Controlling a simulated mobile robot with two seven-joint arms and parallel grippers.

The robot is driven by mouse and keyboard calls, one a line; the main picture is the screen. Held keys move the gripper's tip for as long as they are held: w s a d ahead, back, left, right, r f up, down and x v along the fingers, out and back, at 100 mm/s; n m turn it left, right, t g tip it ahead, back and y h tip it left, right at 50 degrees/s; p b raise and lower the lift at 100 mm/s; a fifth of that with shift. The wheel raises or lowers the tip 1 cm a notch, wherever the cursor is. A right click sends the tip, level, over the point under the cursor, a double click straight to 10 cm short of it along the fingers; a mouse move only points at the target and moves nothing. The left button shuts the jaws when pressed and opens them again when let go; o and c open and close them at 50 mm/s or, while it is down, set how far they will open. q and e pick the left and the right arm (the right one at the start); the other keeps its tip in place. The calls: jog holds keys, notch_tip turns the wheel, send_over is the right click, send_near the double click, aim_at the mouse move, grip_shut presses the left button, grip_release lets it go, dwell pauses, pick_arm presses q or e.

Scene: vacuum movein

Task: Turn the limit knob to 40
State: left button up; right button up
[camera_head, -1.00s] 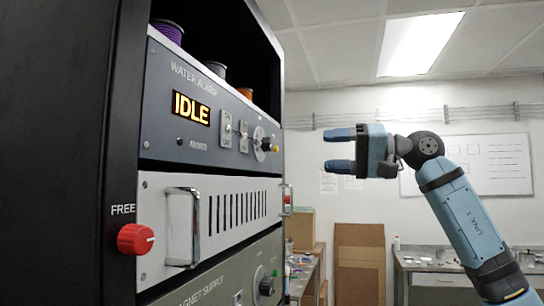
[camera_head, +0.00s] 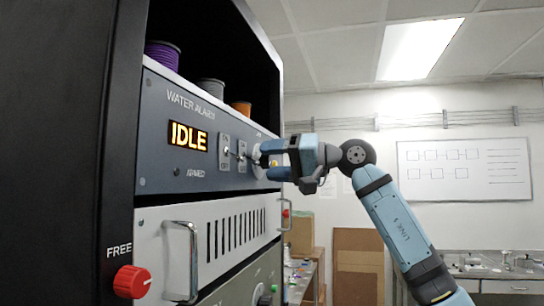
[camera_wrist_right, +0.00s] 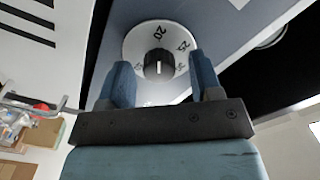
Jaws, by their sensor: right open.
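The limit knob (camera_wrist_right: 159,62) is black with a white line, on a round white dial (camera_wrist_right: 132,42) marked with numbers. In the right wrist view a 20 reads at the top and what looks like a 25 at upper right; other marks are too small to read surely. My right gripper (camera_wrist_right: 160,78) is open, one finger on each side of the knob in that view, and I cannot tell if either touches it. In the head view my right gripper (camera_head: 267,161) is at the water alarm panel (camera_head: 165,150) and covers most of the dial. My left gripper is out of view.
The panel shows a lit IDLE display (camera_head: 188,136) and two toggle switches (camera_head: 225,152) left of the dial. A red knob (camera_head: 132,282) and a metal handle (camera_head: 182,260) sit lower on the rack. Spools (camera_head: 163,55) stand on top.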

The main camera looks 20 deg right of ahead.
jog(key=shift+w+a, duration=0.15)
jog(key=shift+a, duration=0.05)
jog(key=c, duration=0.9)
